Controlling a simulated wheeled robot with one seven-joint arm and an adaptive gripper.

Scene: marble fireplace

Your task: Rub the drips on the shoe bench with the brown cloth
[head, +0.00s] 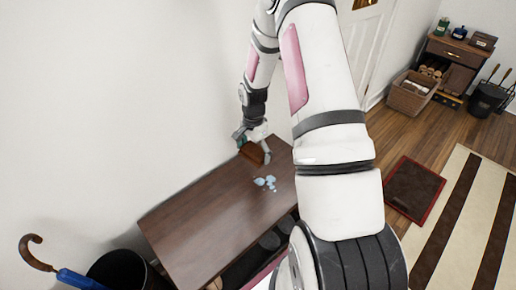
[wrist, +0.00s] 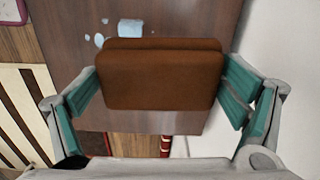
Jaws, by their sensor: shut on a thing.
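My gripper (head: 254,146) is over the far end of the dark wooden shoe bench (head: 208,220). In the wrist view my gripper (wrist: 160,92) is shut on the brown cloth (wrist: 160,80), a folded pad held between its two green-lined fingers. The cloth (head: 252,153) also shows in the head view, tilted, close to the bench top; I cannot tell if it touches. The light blue drips (head: 266,183) lie on the bench just in front of the cloth. In the wrist view the drips (wrist: 130,27) show beyond the cloth's upper edge, partly hidden by it.
A white wall runs along the bench's left side. A blue umbrella (head: 78,279) and a black bin (head: 118,270) stand at the near left. Shoes (head: 270,240) sit under the bench. A dark red-edged mat (head: 413,188) and a striped rug (head: 455,220) lie to the right.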

